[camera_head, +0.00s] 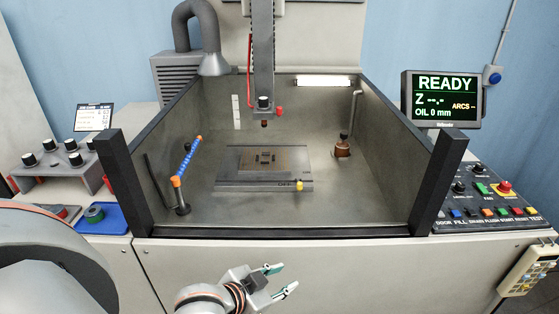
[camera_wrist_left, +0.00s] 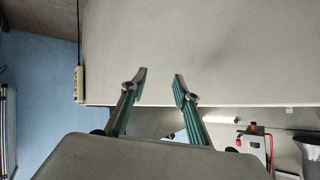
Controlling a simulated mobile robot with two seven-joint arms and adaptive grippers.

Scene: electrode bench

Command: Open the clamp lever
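Inside the open tank, a chuck (camera_head: 263,104) hangs at the bottom of the vertical column. A small red knob (camera_head: 279,111) sticks out at its right side; it looks like the clamp lever, but its exact position is too small to tell. My left gripper (camera_head: 283,278) is in front of the tank's front panel, below its rim and well apart from the chuck. In the left wrist view my left gripper (camera_wrist_left: 159,78) has its two fingers spread, with nothing between them. My right gripper is not in view.
The tank's front rim (camera_head: 280,232) and dark corner posts stand between my left gripper and the chuck. A workpiece plate (camera_head: 235,184) with a yellow knob, and a blue-orange hose (camera_head: 187,160), are inside. A button panel (camera_head: 480,195) is right; a blue tray (camera_head: 117,221) is left.

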